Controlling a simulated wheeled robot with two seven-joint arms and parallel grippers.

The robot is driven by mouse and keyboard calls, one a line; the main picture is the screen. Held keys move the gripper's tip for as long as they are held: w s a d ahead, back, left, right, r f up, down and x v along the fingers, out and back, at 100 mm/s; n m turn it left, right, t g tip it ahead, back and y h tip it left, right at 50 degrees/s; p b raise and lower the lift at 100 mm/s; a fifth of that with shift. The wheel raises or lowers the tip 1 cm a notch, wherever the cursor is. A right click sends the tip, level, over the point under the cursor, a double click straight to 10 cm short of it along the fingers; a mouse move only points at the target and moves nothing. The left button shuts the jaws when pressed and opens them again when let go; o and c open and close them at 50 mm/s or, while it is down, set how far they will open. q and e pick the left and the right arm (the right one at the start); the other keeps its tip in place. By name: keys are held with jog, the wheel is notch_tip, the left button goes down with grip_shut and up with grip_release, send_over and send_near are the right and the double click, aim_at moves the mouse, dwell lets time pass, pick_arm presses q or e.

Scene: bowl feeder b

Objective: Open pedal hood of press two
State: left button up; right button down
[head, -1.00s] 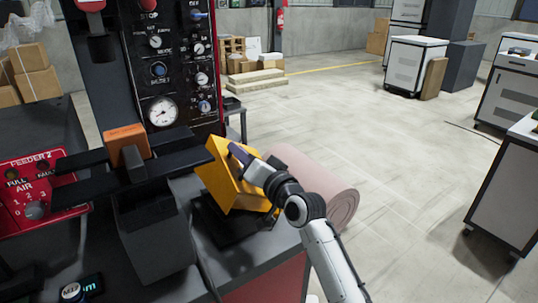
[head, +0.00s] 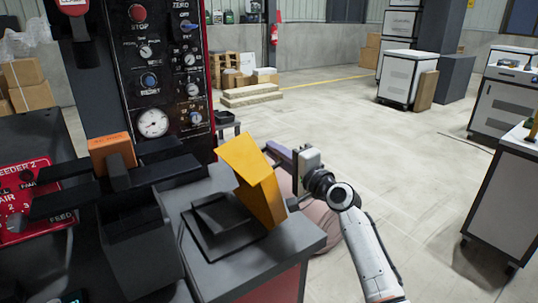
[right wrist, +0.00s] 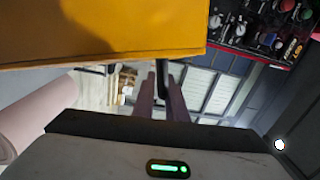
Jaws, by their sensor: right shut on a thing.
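The yellow pedal hood (head: 257,180) stands swung up and tilted at the right edge of the black pedal base on the grey bench. The black pedal (head: 222,212) lies uncovered to its left. My right gripper (head: 276,152) is behind the hood's right side, its fingertips partly hidden by it. In the right wrist view the hood (right wrist: 100,32) fills the top left. There my right gripper's fingers (right wrist: 161,98) are shut around a dark bar, seemingly the hood's handle (right wrist: 162,78). My left gripper is not in view.
A control panel (head: 158,75) with knobs and a gauge stands behind the bench. An orange block (head: 110,152) sits on dark rails at left, near the red feeder panel (head: 25,195). A pink roll (head: 318,215) lies beyond the bench.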

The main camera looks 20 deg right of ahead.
jog(key=shift+d+r, duration=0.2)
jog(key=shift+w, duration=0.1)
jog(key=c, duration=1.8)
grip_release()
jog(key=shift+c, duration=0.2)
jog(key=shift+f, duration=0.2)
jog(key=v, duration=1)
jog(key=shift+s, duration=0.25)
jog(key=v, duration=1.1)
jog(key=shift+s, duration=0.35)
